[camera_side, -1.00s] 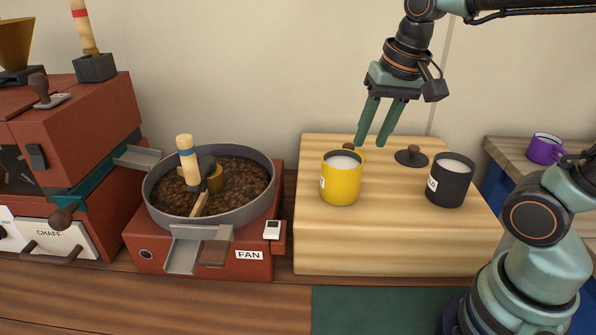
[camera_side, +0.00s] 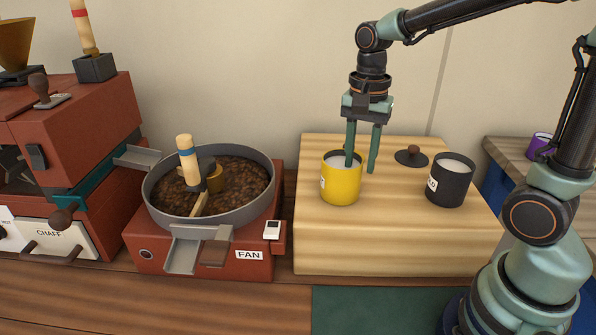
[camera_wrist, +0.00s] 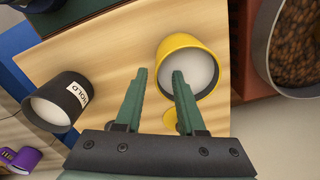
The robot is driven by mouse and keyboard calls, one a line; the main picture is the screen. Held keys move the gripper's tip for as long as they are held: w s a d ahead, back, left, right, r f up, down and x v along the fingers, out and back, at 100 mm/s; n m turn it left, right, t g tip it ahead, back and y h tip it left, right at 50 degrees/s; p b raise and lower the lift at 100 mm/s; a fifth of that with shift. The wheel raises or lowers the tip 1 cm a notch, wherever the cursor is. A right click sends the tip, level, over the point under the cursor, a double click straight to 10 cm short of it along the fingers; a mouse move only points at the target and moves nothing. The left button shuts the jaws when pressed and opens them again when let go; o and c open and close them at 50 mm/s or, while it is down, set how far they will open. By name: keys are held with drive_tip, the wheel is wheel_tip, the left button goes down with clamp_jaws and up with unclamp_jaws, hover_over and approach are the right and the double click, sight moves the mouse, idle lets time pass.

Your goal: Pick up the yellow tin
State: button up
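The yellow tin (camera_side: 341,185) stands upright on the pale wooden block (camera_side: 400,245), open at the top with pale contents. It also shows in the wrist view (camera_wrist: 163,78). My gripper (camera_side: 360,168) is open, fingers pointing down at the tin's right side in the side view. One fingertip overlaps the tin's mouth; the other is outside it to the right. In the wrist view my gripper (camera_wrist: 158,72) has its right fingertip over the tin's opening and its left one outside the rim. I cannot tell whether the fingertip is inside or above the tin.
A dark tin (camera_side: 450,188) stands to the right on the block, with a dark lid (camera_side: 411,156) behind it. A yellow round piece (camera_wrist: 170,121) lies near the yellow tin. A round bean tray (camera_side: 268,200) is to the left. A purple mug (camera_side: 540,145) stands far right.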

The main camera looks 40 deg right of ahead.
sight(356, 197)
drive_tip(key=f, duration=0.5)
drive_tip(key=shift+s+a+f, duration=0.1)
drive_tip(key=shift+s+a, duration=0.1)
drive_tip(key=shift+s, duration=0.05)
clamp_jaws()
idle(1.2)
